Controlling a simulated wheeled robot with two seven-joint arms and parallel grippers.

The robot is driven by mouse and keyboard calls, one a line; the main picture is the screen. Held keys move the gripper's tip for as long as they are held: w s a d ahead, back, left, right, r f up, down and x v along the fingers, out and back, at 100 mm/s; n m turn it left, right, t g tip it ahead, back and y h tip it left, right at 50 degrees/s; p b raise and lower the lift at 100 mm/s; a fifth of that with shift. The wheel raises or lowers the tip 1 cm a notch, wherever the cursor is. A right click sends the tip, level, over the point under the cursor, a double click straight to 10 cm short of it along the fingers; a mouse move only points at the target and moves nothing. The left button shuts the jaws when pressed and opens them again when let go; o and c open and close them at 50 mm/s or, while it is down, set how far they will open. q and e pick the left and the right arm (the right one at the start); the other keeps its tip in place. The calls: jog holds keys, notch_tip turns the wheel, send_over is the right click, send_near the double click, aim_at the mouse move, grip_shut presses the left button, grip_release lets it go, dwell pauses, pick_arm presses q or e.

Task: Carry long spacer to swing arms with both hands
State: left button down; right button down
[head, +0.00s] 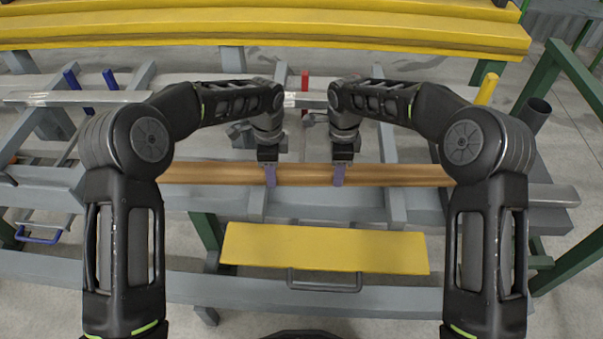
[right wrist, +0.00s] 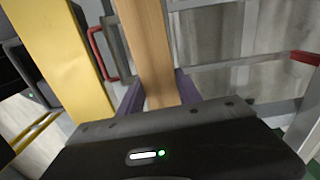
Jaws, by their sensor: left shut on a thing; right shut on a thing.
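The long spacer, a brown wooden bar (head: 304,174), lies crosswise in the middle of the head view. My left gripper (head: 270,176) is shut on it left of its middle, and my right gripper (head: 339,175) is shut on it a little further right. Both have purple fingers. In the right wrist view, the spacer (right wrist: 149,50) runs away between the purple fingers of my right gripper (right wrist: 157,95). Grey arms run under or behind the spacer; I cannot tell which are the swing arms or whether the spacer touches them. My left forearm hides part of the spacer's left side.
A yellow plate (head: 325,247) with a grey handle (head: 324,283) is on the near side. Long yellow beams (head: 265,30) span the back. Blue posts (head: 71,79) stand at the left, a yellow post (head: 487,88) at the right. A green frame (head: 565,75) stands far right.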

pick_arm(q)
jog(key=shift+r, duration=0.25)
pick_arm(e)
jog(key=shift+r, duration=0.2)
